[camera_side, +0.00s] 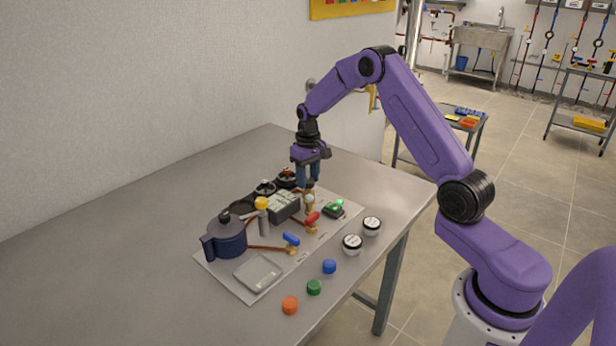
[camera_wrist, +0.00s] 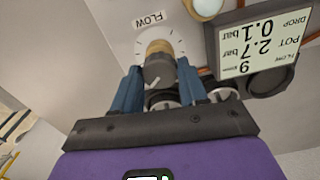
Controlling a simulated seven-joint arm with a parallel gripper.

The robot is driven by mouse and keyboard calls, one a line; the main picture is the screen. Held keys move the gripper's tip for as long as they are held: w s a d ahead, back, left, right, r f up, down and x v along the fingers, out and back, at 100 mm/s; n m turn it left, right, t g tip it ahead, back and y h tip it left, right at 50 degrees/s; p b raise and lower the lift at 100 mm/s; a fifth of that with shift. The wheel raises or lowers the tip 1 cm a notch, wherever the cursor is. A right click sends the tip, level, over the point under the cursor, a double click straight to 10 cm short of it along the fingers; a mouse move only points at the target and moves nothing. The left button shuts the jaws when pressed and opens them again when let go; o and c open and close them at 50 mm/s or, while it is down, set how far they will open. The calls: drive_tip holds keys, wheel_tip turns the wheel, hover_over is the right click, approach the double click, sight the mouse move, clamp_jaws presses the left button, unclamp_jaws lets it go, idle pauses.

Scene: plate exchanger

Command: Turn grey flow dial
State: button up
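The grey flow dial (camera_wrist: 157,72) has a brass-coloured collar and sits on a white round scale (camera_wrist: 150,47) marked FLOW in the wrist view. My gripper (camera_wrist: 160,66) has its two blue fingers on either side of the dial, with narrow gaps seeming to show between fingertips and dial. In the side view my gripper (camera_side: 308,186) points down over the far right part of the board, and its fingers largely hide the dial there.
The board (camera_side: 218,270) also holds a dark blue pot (camera_side: 228,236), a yellow-topped post (camera_side: 262,204), a red-handled valve (camera_side: 312,218) and a blue-handled valve (camera_side: 291,239). The table's left side (camera_side: 110,250) is clear.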

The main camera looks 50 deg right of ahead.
sight(308, 180)
drive_tip(key=o, duration=0.4)
drive_tip(key=shift+c, duration=0.2)
drive_tip(key=shift+r, duration=0.15)
wheel_tip(308, 180, up, 17)
drive_tip(key=shift+r, duration=0.1)
idle(0.4)
drive_tip(key=s+a+n, duration=0.7)
drive_tip(key=s+a, duration=1)
drive_tip(key=a, duration=0.3)
drive_tip(key=s+f+n, duration=0.2)
drive_tip(key=s+n, duration=0.1)
drive_tip(key=s, duration=0.8)
drive_tip(key=s+f+n, duration=0.2)
drive_tip(key=s+n, duration=0.2)
drive_tip(key=s, duration=0.7)
drive_tip(key=shift+s+d+f, duration=0.15)
drive_tip(key=shift+s+d, duration=0.2)
